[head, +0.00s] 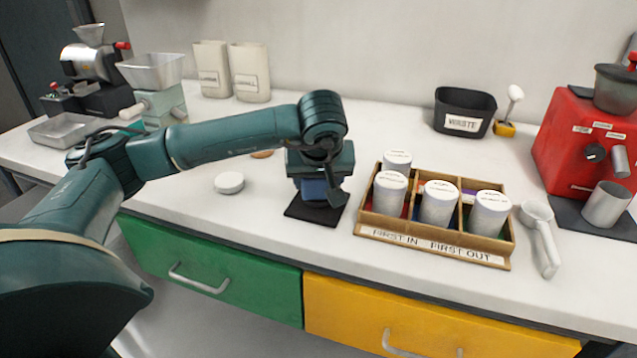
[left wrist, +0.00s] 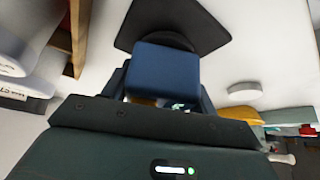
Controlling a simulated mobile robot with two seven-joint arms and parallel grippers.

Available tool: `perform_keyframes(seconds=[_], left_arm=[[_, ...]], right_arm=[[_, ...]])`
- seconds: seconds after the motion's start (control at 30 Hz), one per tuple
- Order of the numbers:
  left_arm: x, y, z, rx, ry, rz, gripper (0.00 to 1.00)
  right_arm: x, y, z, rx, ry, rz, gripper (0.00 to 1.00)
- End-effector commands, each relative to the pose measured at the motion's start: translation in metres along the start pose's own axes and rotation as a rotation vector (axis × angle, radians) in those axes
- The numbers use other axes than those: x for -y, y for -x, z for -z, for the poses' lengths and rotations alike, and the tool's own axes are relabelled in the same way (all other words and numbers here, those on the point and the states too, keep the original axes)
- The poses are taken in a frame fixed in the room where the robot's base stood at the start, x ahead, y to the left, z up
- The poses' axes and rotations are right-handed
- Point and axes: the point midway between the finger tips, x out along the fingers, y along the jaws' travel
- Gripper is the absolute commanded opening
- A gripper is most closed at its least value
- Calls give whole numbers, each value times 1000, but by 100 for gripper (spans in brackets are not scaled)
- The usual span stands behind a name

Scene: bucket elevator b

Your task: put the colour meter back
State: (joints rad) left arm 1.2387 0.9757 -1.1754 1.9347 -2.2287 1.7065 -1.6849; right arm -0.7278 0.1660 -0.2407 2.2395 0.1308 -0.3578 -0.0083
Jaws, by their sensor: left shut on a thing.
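The colour meter (head: 314,188) is a blue, box-like body, upright between the fingers of my left gripper (head: 318,184). In the left wrist view the blue meter (left wrist: 166,68) sits between the jaws, which are shut on it. A dark flat pad (head: 310,212) lies directly under it on the counter; the pad also shows behind the meter in the left wrist view (left wrist: 205,28). The meter's lower end is at or just above the pad; I cannot tell whether it touches. My gripper hides the meter's upper part in the head view. My right gripper is not in view.
A wooden tray (head: 430,248) with several white-lidded canisters stands just right of the pad. A white round disc (head: 229,183) lies to the left. A white scoop (head: 541,237), a black waste bin (head: 464,112) and a red machine (head: 585,140) are farther right.

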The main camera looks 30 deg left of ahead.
Motion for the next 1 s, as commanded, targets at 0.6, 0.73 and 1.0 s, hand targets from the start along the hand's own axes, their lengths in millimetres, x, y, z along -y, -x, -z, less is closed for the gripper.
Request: perform_keyframes(seconds=[0.6, 0.73, 1.0], left_arm=[[0, -10, -6, 0, 0, -1, 72], [0, -10, -6, 0, 0, -1, 80], [0, -6, -4, 0, 0, -1, 80]], right_arm=[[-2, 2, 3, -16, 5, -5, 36], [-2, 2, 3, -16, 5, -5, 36], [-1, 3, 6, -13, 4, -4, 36]])
